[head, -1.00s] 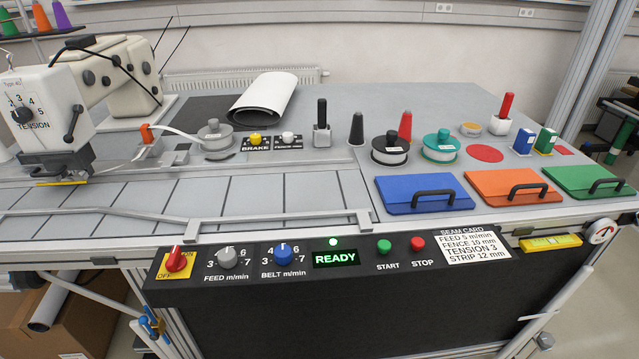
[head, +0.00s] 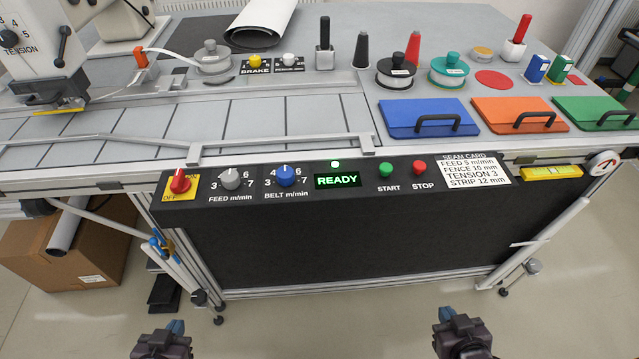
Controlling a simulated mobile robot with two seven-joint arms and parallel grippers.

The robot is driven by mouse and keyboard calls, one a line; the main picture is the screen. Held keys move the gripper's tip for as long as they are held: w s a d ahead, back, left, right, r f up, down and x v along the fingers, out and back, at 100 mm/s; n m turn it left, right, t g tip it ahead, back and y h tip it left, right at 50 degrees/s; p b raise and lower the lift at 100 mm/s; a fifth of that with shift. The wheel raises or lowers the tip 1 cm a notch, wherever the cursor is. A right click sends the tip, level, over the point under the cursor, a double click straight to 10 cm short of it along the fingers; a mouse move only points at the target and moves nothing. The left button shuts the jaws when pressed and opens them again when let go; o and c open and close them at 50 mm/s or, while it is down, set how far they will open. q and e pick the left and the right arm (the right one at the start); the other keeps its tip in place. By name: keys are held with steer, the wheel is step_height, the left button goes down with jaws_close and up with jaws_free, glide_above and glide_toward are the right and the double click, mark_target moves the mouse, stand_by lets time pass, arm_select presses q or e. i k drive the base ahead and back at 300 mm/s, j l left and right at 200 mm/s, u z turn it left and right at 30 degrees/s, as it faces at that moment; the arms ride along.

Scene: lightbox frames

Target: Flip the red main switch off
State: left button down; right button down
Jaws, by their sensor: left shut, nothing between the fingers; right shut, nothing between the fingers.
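The red main switch (head: 180,182) is a red knob on a yellow plate (head: 180,194) at the left end of the black control panel. The plate's lower-left corner reads OFF; the knob points up, and the upper-right lettering is too small to read now. My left gripper (head: 174,328) is shut and empty at the bottom of the head view, well below the switch. My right gripper (head: 447,315) is shut and empty at the bottom right, below the panel.
Beside the switch sit the grey feed knob (head: 230,179), the blue belt knob (head: 286,176), the green start button (head: 386,170) and the red stop button (head: 420,167). A metal rail (head: 100,142) runs above the panel. A cardboard box (head: 88,252) stands on the floor at left.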

mark_target(180, 185)
steer(key=j+z, duration=0.45)
steer(key=j, duration=0.85)
